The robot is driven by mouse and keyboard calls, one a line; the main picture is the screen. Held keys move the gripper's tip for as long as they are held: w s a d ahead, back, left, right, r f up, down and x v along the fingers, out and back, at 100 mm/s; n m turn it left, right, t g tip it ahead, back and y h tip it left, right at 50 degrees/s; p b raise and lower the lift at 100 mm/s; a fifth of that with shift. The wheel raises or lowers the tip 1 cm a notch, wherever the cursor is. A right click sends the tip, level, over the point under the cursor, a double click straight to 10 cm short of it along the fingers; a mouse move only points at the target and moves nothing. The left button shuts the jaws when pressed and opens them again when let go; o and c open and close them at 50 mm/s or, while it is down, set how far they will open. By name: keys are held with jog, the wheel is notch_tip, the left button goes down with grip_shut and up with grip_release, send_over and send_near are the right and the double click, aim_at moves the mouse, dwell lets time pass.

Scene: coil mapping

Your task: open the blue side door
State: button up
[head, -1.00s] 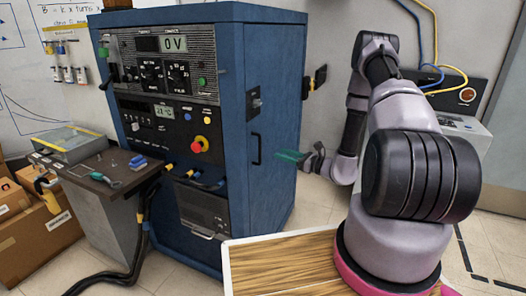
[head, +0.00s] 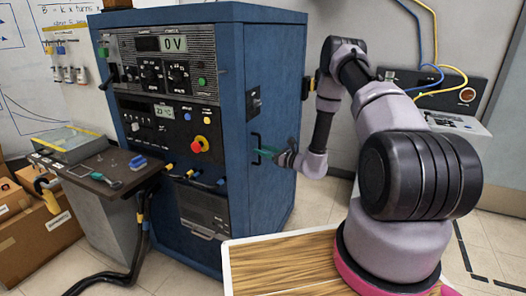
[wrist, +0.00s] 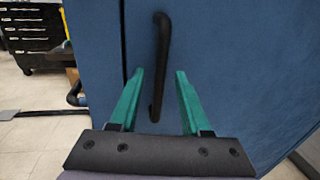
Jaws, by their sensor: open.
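The blue side door (head: 275,105) is the side panel of the blue cabinet and appears shut. It fills much of the wrist view (wrist: 225,75). Its black vertical bar handle (head: 256,149) sits near the door's left edge; it also shows in the wrist view (wrist: 161,65). A black latch plate (head: 253,103) is above the handle. My gripper (head: 266,153) has green fingers and is open in front of the door. In the wrist view my gripper (wrist: 158,75) has the handle's lower part showing between its fingers; I cannot tell whether they touch it.
A side shelf (head: 105,176) with small tools juts from the cabinet's left. Thick black cables (head: 115,275) run to the floor. A wooden-topped surface (head: 285,265) lies in front. A grey box with cables (head: 455,121) stands behind my arm.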

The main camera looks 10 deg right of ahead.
grip_shut()
dwell(1.4)
